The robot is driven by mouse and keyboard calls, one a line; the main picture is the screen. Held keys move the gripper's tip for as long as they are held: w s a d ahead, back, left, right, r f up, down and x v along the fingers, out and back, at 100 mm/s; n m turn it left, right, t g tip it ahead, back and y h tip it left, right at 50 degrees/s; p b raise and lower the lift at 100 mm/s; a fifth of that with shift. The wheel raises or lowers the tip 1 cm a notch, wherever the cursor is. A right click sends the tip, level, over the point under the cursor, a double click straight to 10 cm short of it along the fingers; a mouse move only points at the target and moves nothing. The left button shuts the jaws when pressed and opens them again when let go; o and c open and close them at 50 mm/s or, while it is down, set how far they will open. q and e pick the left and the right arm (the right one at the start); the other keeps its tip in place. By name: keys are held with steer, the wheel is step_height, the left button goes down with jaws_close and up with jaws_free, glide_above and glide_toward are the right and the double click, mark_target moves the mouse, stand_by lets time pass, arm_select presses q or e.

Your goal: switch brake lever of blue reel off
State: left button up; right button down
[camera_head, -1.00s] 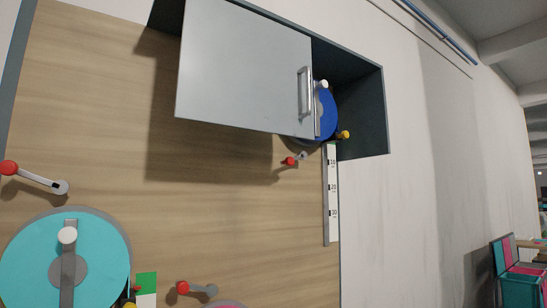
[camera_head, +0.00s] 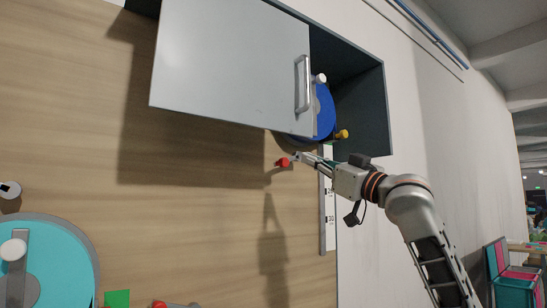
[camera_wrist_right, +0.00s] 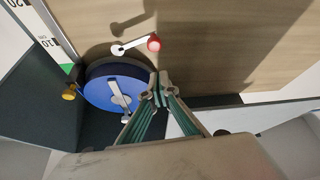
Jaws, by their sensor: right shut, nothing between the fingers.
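The blue reel (camera_head: 325,115) sits on the board, partly hidden behind a grey door in the head view. It shows more fully in the right wrist view (camera_wrist_right: 98,88), with a grey crank arm across it. The brake lever with a red knob (camera_head: 282,162) is just below the reel. In the right wrist view the lever (camera_wrist_right: 133,46) is whole, with a white pivot and a red knob end. My right gripper (camera_head: 302,158) is shut and empty, overlapping the lever's pivot end in the head view. In the right wrist view its fingertips (camera_wrist_right: 160,84) appear below the red knob, apart from it.
The grey door (camera_head: 235,65) with a handle (camera_head: 303,84) hangs beside the reel. A yellow knob (camera_head: 341,134) and a numbered scale (camera_head: 328,215) are close to the gripper. A teal reel (camera_head: 55,260) is at lower left. The wooden board between them is mostly clear.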

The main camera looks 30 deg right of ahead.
arm_select(q)
steer(key=shift+a, duration=0.1)
arm_select(e)
steer(key=shift+s+d+r, duration=0.1)
steer(key=shift+s+r, duration=0.2)
steer(key=shift+r, duration=0.25)
steer(key=shift+s+r, duration=0.25)
steer(key=shift+r, duration=0.25)
